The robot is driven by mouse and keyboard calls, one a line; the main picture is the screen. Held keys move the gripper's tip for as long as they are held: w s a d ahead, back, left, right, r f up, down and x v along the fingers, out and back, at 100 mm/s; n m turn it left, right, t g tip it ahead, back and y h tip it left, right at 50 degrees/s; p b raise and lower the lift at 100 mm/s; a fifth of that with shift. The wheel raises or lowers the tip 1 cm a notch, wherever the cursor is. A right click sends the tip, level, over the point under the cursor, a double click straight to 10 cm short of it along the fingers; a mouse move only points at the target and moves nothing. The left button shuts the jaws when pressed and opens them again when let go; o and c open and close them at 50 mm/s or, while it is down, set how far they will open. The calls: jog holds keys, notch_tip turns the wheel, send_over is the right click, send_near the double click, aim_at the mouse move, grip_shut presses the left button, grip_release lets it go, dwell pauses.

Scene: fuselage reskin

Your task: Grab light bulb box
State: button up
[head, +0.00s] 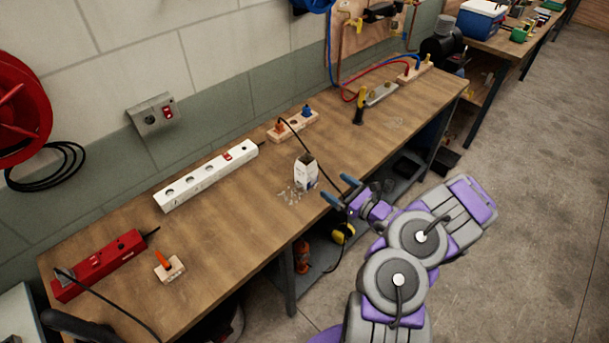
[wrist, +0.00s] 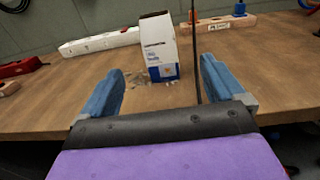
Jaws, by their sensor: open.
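The light bulb box (head: 306,171) is a small white carton standing upright on the wooden workbench, near its front edge. In the wrist view the box (wrist: 159,47) shows a white face with a blue lower part, and it stands beyond the fingertips, between the two fingers. My gripper (head: 340,190) is open and empty at the bench's front edge, just right of the box. Its blue fingers (wrist: 158,88) are spread to either side of the box in the wrist view, without visible contact.
Small clear bits (head: 290,194) lie beside the box. A white power strip (head: 207,176) and a wooden block with plugs (head: 293,125) lie behind. A dark cable runs past the box's right side. A red power box (head: 98,265) is at left. The bench (head: 225,225) has bare room in front.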

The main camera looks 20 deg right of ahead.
jog(key=b, duration=0.2)
send_near(300, 163)
jog(key=shift+x, duration=1.2)
jog(key=x, duration=0.3)
jog(key=b+x, duration=0.1)
jog(key=shift+w+d+f, duration=0.2)
jog(key=shift+w+d, duration=0.05)
jog(key=shift+w+a+r, duration=0.15)
jog(key=shift+w+a, duration=0.05)
jog(key=shift+a, duration=0.3)
jog(key=shift+d, duration=0.3)
jog(key=c, duration=0.7)
jog(key=shift+c, duration=1.3)
jog(key=shift+a, duration=0.15)
jog(key=shift+c, duration=0.4)
